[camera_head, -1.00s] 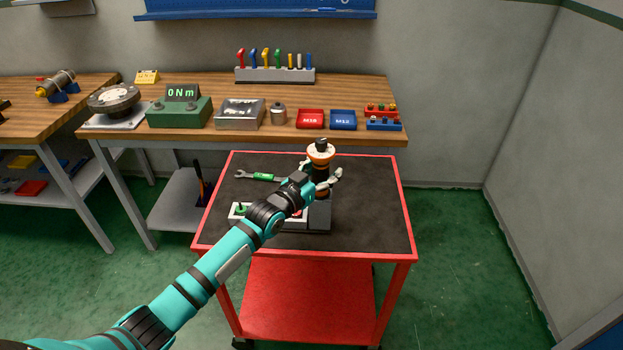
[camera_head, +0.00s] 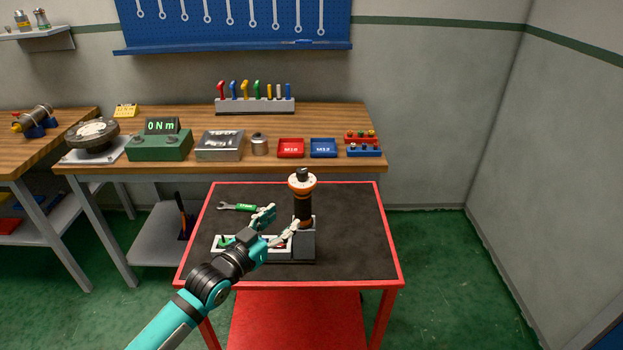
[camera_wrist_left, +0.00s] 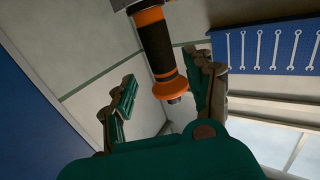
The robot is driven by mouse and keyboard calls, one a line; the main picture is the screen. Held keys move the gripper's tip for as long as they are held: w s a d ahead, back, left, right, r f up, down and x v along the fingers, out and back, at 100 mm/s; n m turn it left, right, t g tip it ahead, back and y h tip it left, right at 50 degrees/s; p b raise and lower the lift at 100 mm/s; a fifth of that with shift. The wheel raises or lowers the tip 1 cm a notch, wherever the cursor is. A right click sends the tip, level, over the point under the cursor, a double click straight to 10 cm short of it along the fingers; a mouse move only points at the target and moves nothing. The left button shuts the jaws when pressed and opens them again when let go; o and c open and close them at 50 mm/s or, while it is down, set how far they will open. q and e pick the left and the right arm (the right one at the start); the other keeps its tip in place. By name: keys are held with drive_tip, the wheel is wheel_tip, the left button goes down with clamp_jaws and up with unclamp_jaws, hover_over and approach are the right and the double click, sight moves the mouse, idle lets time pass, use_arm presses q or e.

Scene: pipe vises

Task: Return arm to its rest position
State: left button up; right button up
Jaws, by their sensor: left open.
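My left arm comes in from the lower left of the head view. Its teal gripper (camera_head: 281,224) is open and empty, left of and in front of a black and orange upright tool (camera_head: 302,205). The tool stands in a grey block holder (camera_head: 304,246) on the red cart (camera_head: 350,272). The left wrist view shows the tool's black and orange handle (camera_wrist_left: 158,48) beyond the spread fingers of the gripper (camera_wrist_left: 162,78), apart from the palm. My right gripper is not in view.
A white tray (camera_head: 222,244) sits partly behind the gripper, and a green-handled wrench (camera_head: 238,207) lies behind it. The workbench (camera_head: 190,165) holds a torque display (camera_head: 160,140), a red tray (camera_head: 290,148) and a blue tray (camera_head: 323,148). The cart's right side is clear.

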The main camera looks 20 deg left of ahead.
use_arm(q)
drive_tip(key=s+d+f+g+y, duration=0.1)
drive_tip(key=s+d+f+g, duration=0.15)
drive_tip(key=s+f, duration=0.3)
drive_tip(key=s+d+f+g+y, duration=0.1)
drive_tip(key=s+d+f+g, duration=0.1)
drive_tip(key=s+f+g, duration=0.4)
drive_tip(key=s+a+f+n+g+y, duration=0.1)
drive_tip(key=s+f+g+y, duration=0.1)
drive_tip(key=s, duration=0.9)
drive_tip(key=s+a+f+n+g+y, duration=0.1)
drive_tip(key=s+f+g, duration=0.15)
drive_tip(key=s, duration=0.85)
wheel_tip(320, 180, down, 27)
drive_tip(key=s+g, duration=0.2)
drive_tip(key=s, duration=0.1)
drive_tip(key=s+a+f, duration=0.3)
drive_tip(key=s+f, duration=1.1)
drive_tip(key=s, duration=0.1)
drive_tip(key=shift+m+g, duration=0.4)
drive_tip(key=shift+a+f, duration=0.1)
